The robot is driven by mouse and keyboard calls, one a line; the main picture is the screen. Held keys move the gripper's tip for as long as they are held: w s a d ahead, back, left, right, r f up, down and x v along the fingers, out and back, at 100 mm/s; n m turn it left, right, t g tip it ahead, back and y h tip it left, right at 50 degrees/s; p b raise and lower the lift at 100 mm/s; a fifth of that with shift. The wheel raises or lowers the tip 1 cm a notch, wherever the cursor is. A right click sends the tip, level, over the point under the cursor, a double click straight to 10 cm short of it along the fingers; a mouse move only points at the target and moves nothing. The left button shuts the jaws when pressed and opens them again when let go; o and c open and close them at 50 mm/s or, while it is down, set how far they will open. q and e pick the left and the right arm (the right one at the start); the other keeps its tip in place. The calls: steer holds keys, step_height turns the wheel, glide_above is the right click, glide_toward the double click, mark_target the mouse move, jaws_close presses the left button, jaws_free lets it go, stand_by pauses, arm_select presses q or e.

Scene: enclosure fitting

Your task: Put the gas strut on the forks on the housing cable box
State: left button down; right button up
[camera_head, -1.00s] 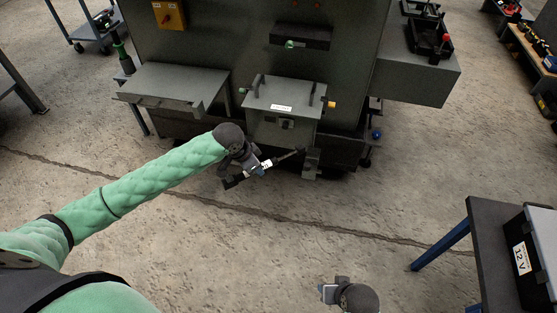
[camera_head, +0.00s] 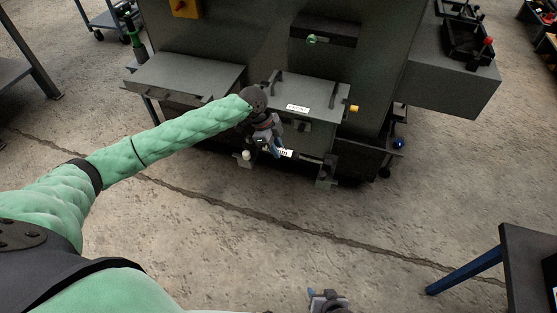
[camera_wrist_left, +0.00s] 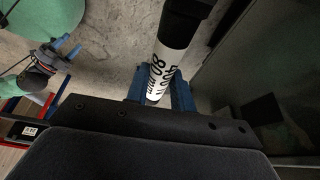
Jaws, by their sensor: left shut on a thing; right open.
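The gas strut (camera_head: 286,153) is a dark cylinder with a white printed label, roughly level in front of the housing cable box (camera_head: 312,92). My left gripper (camera_head: 276,150) is shut on it; the wrist view shows its labelled body (camera_wrist_left: 168,62) between the blue fingers (camera_wrist_left: 160,92). The strut's right end is close to a grey fork bracket (camera_head: 326,173) low on the front; I cannot tell whether they touch. A second bracket (camera_head: 243,158) with a pale rounded part shows left of my gripper, partly hidden. My right gripper (camera_head: 326,296) is open and empty at the bottom.
A grey shelf (camera_head: 185,75) juts out left of the box, and a dark cabinet block (camera_head: 455,70) to the right. A yellow knob (camera_head: 354,109) is on the box's right side. A dark table (camera_head: 530,255) stands at lower right. The floor in front is clear.

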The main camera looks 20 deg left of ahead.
arm_select(q)
step_height(320, 180, down, 6)
arm_select(e)
steer(key=shift+r, duration=0.4)
arm_select(q)
steer(key=shift+f, duration=0.1)
steer(key=c, duration=1.2)
jaws_free()
steer(key=v, duration=1.2)
arm_select(e)
steer(key=shift+f, duration=0.5)
